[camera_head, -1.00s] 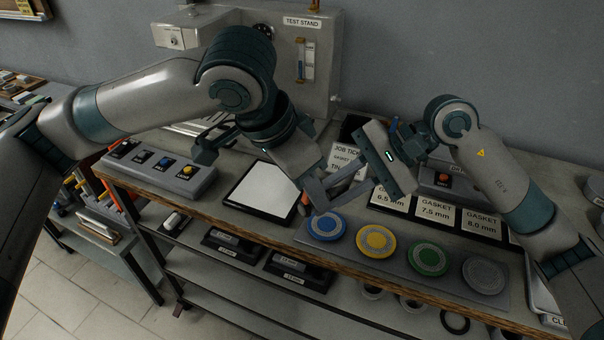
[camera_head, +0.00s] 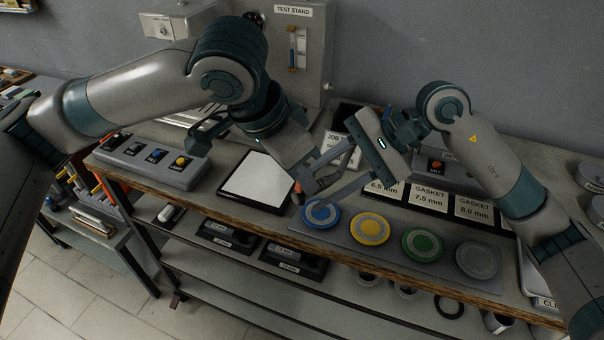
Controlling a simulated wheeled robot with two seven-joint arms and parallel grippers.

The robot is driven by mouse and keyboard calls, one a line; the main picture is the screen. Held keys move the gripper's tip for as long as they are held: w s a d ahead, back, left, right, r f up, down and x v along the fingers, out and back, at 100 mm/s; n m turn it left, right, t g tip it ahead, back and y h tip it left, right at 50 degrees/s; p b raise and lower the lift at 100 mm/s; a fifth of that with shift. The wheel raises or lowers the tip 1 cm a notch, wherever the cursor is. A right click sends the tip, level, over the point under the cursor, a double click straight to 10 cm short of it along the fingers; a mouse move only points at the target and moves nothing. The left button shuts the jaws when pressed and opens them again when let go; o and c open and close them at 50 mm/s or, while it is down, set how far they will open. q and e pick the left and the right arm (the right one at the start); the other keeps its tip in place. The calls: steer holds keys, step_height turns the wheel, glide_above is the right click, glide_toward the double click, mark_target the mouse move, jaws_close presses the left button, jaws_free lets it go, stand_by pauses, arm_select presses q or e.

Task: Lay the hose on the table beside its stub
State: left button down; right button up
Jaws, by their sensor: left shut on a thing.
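My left gripper (camera_head: 302,190) is over the front of the workbench, beside the white pad. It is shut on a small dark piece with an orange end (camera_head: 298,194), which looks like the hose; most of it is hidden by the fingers. My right gripper (camera_head: 322,177) comes in from the right, its fingers apart and reaching left close to the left gripper. A dark part shows between these fingers; I cannot tell whether they touch it. The table (camera_head: 225,160) is the wooden-edged bench top. I cannot make out the stub.
The test stand (camera_head: 318,75) is at the back. A button box (camera_head: 150,163) is at the left and a white pad (camera_head: 258,178) in the middle. A tray (camera_head: 345,240) with several coloured discs lies at the front edge. Gasket cards (camera_head: 430,198) stand behind it.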

steer(key=s+v, duration=0.1)
steer(key=v, duration=1.1)
steer(key=shift+w, duration=0.45)
